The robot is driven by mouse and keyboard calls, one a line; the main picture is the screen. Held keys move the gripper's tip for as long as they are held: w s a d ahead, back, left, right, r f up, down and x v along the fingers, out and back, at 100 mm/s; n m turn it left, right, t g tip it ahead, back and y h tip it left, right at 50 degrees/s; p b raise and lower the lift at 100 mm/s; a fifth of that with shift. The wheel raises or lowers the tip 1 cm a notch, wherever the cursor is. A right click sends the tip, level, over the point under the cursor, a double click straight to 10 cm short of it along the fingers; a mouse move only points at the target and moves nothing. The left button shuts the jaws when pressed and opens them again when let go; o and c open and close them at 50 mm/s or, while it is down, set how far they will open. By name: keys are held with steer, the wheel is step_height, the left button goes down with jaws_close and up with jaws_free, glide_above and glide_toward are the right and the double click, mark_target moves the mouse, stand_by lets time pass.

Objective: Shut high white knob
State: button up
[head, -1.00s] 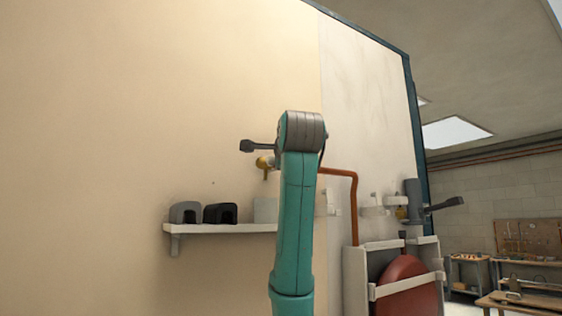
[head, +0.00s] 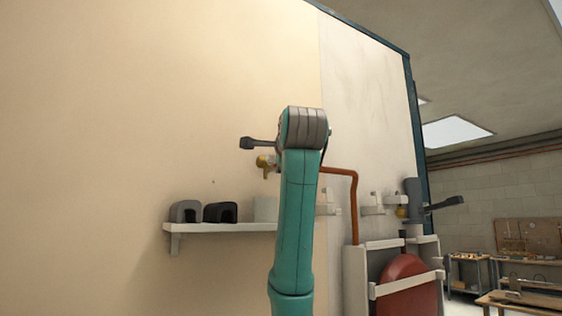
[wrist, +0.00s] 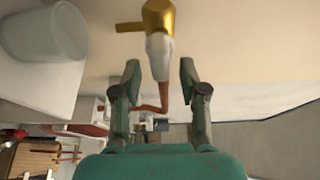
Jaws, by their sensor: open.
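The white knob (wrist: 160,58) sits on a brass valve body (wrist: 158,18) in the wrist view, with the wall around it. My gripper (wrist: 160,76) is open, with one finger on each side of the knob's lower end and a visible gap on both sides. Whether the fingertips reach the knob in depth, I cannot tell. In the head view the brass valve (head: 262,162) shows just left of my arm, high on the wall. My arm hides the gripper and most of the knob there.
A white shelf (head: 222,228) below the valve holds a grey arch-shaped block (head: 184,211) and a black one (head: 220,212). A copper pipe (head: 354,205) runs down to the right. A red tank (head: 403,285) stands lower right. A grey bucket (wrist: 45,32) shows in the wrist view.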

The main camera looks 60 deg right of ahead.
steer(key=v, duration=0.6)
stand_by(0.5)
